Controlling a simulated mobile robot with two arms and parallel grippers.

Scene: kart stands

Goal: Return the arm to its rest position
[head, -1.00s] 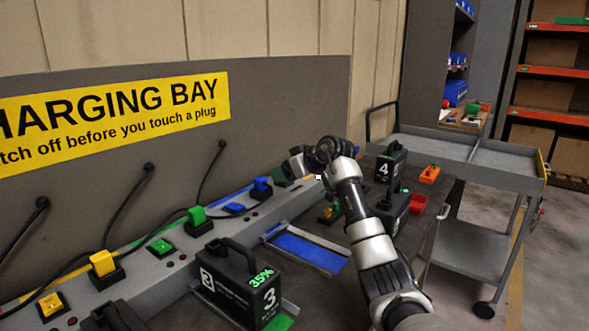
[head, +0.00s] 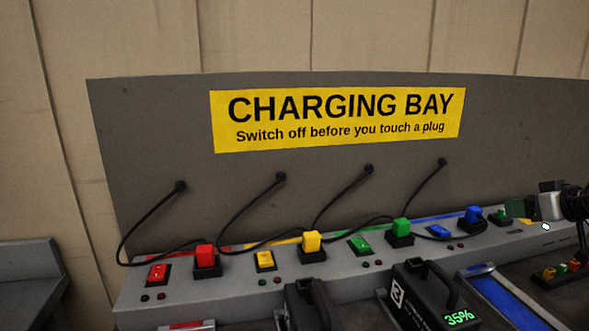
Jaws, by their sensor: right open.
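My right gripper (head: 545,210) is at the right edge of the head view, over the right end of the grey charging ledge (head: 340,288). It is open, and I see nothing held in it. Most of my right arm is cut off by the frame edge. A green block (head: 515,208) shows just left of the gripper; I cannot tell whether they touch. My left gripper is not in view.
Red (head: 204,256), yellow (head: 311,242), green (head: 401,227) and blue (head: 473,214) plugs stand on the ledge beside coloured switches. Cables hang from the grey panel (head: 150,130). A black battery showing 35% (head: 425,295) stands in front, near an empty blue tray (head: 505,300).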

